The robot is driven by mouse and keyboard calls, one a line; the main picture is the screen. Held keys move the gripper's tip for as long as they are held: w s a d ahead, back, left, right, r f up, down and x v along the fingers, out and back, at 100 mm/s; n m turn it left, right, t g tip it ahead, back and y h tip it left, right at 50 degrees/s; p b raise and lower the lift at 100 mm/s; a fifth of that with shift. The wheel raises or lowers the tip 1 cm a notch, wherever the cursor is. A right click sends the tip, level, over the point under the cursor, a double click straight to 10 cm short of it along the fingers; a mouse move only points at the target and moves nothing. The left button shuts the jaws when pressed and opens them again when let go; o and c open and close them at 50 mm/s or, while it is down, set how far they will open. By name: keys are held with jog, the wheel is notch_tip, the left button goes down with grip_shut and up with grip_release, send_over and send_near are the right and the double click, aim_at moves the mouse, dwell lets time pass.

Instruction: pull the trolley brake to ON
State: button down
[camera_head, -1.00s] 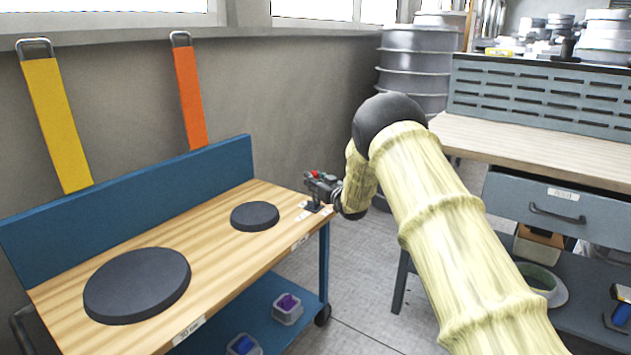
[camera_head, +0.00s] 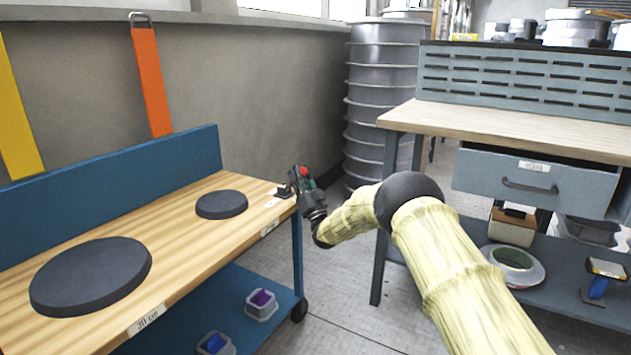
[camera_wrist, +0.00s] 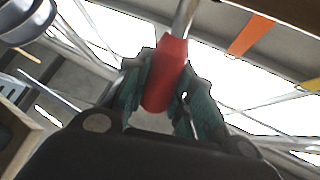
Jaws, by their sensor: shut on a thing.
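The trolley (camera_head: 180,205) has a wooden top, a blue back panel and a blue lower shelf. Its brake lever has a red grip, seen in the wrist view (camera_wrist: 166,78), on a grey metal rod. My gripper (camera_head: 303,175) is at the trolley's right end, and its teal-padded fingers are shut on the red grip, one on each side. The lever's dark base (camera_head: 284,191) sits on the trolley's right corner beside small white labels. The label wording there is too small to read, and my gripper hides part of the lever.
Two dark round discs, one large (camera_head: 91,276) and one small (camera_head: 221,204), lie on the trolley top. A grey workbench (camera_head: 500,125) with a drawer (camera_head: 535,184) stands at the right. Stacked grey drums (camera_head: 383,95) stand behind. Bare floor (camera_head: 335,290) lies between trolley and bench.

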jog(key=shift+s+d+f+m+t+h+b, duration=0.25)
jog(key=shift+f+m+t+h+b, duration=0.15)
jog(key=shift+m+t+h+b, duration=0.25)
jog(key=shift+s+d+f+m+t+h+b, duration=0.2)
jog(key=shift+f+m+t+h+b, duration=0.25)
jog(key=shift+m+t+b, duration=0.35)
jog(key=shift+m+t, duration=0.25)
jog(key=c, duration=1.2)
grip_release()
jog(key=shift+d, duration=0.1)
jog(key=v, duration=1.2)
